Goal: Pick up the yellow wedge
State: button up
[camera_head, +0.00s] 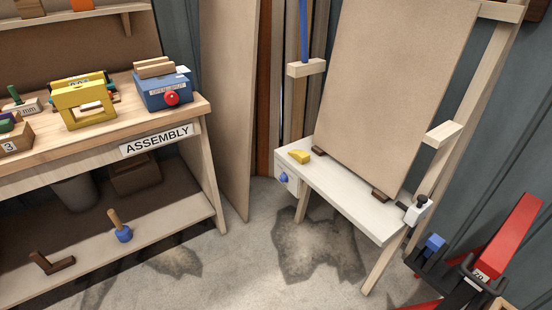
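The yellow wedge (299,157) lies on the left end of a pale, narrow bench or shelf (337,195). This shelf is at the foot of a large upright brown board. The wedge is small and sits near the shelf's rear left corner, with bare white surface around it. Nothing touches it from above. I cannot make out my gripper in this view.
The brown board (395,80) rises behind the shelf on dark blocks (380,196). A white clamp (418,209) is at the shelf's right end. A red and black apparatus (505,240) stands lower right. The assembly bench (180,115) is left; open floor (235,265) lies between.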

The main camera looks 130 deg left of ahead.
aim_at(302, 158)
jog(key=u, duration=4.45)
